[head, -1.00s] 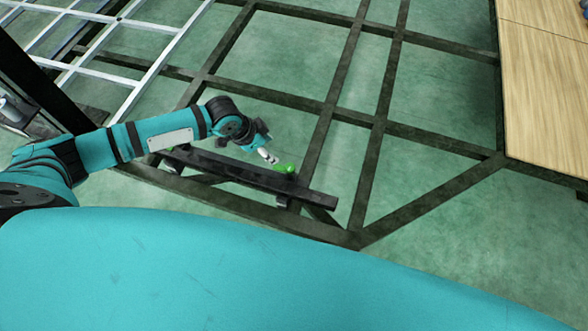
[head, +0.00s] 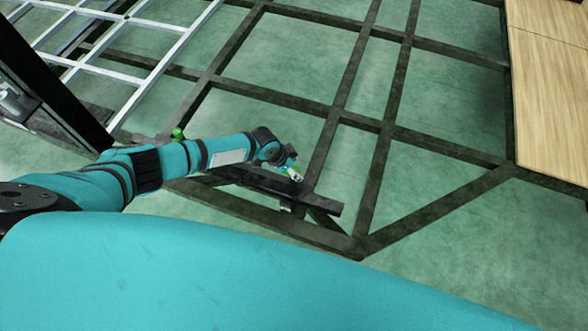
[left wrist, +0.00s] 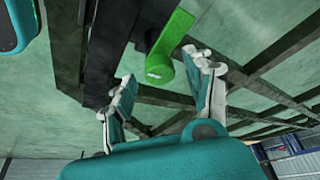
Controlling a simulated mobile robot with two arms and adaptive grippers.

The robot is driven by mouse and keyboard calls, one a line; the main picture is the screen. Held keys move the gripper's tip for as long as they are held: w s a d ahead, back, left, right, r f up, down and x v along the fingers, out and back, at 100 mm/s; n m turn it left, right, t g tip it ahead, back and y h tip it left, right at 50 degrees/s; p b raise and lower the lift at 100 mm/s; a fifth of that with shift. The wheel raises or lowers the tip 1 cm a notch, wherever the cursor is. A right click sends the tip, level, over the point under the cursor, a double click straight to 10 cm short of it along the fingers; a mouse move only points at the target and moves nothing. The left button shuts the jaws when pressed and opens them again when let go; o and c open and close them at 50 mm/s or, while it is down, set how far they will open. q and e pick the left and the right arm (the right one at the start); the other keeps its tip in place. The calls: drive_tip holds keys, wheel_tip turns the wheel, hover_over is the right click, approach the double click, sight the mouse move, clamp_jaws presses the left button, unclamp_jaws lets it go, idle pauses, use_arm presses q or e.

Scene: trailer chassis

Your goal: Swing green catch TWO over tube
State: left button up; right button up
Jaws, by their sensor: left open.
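A green catch (left wrist: 170,42) shows in the left wrist view, with a long flat arm and a round knob end. It sits against a dark tube (left wrist: 107,40). My left gripper (left wrist: 165,75) is open, its fingers on either side of the catch's knob end; contact is unclear. In the head view my left gripper (head: 292,173) is over the right part of the dark tube (head: 322,205) and mostly hides this catch. Another green catch (head: 177,133) stands behind my left arm, further left. I cannot read a number on either catch. My right gripper is out of view.
Dark chassis beams (head: 375,185) cross the green floor around the gripper. A pale lattice frame (head: 150,65) lies at the upper left, beside a dark post (head: 50,85). A wooden panel (head: 550,90) is at the right. Open gaps lie between the beams.

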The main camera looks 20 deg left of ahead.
use_arm(q)
drive_tip(key=shift+w+d+f, duration=0.1)
drive_tip(key=shift+f, duration=0.25)
